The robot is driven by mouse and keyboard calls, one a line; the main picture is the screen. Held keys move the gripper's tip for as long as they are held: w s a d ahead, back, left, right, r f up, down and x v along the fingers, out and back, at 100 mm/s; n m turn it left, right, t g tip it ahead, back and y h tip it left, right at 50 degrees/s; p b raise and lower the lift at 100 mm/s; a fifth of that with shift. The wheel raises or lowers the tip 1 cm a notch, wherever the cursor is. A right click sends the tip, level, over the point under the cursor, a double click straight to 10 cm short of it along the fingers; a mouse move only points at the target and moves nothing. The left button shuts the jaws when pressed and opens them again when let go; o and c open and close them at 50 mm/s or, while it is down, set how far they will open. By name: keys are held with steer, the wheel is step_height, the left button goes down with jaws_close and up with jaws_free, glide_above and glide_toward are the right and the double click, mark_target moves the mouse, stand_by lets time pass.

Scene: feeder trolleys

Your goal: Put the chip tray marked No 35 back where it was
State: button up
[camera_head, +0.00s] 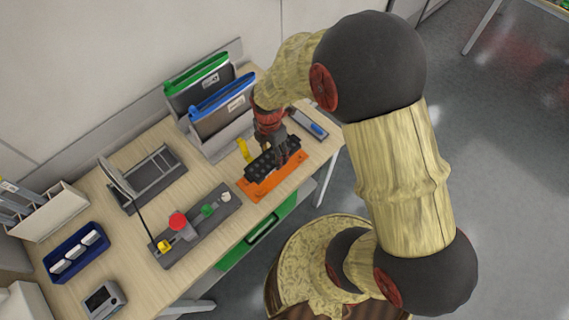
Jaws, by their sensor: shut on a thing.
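A black tray with rows of pockets (259,168), likely the chip tray, is in my gripper (282,156) in the head view. The jaws are shut on it, at its right part. It sits over an orange plate (262,191) near the table's front right edge; I cannot tell whether the two touch. No number can be read on the tray. My wrist hides part of the area behind it.
A grey holder with a green-topped folder (197,80) and a blue-topped folder (222,105) stands behind. A grey panel with a red button (178,221) lies left. A blue box (77,251) is farther left. A grey item (308,124) lies right. Bare table shows between.

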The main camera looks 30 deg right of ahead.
mark_target(273, 157)
steer(key=shift+f, duration=0.15)
steer(key=shift+f+b, duration=2.55)
steer(key=shift+f, duration=0.7)
steer(key=shift+f+b, duration=0.35)
steer(key=shift+f, duration=0.25)
steer(key=o, duration=1.4)
steer(key=shift+o, duration=0.4)
step_height(273, 157, up, 12)
steer(key=shift+r, duration=0.1)
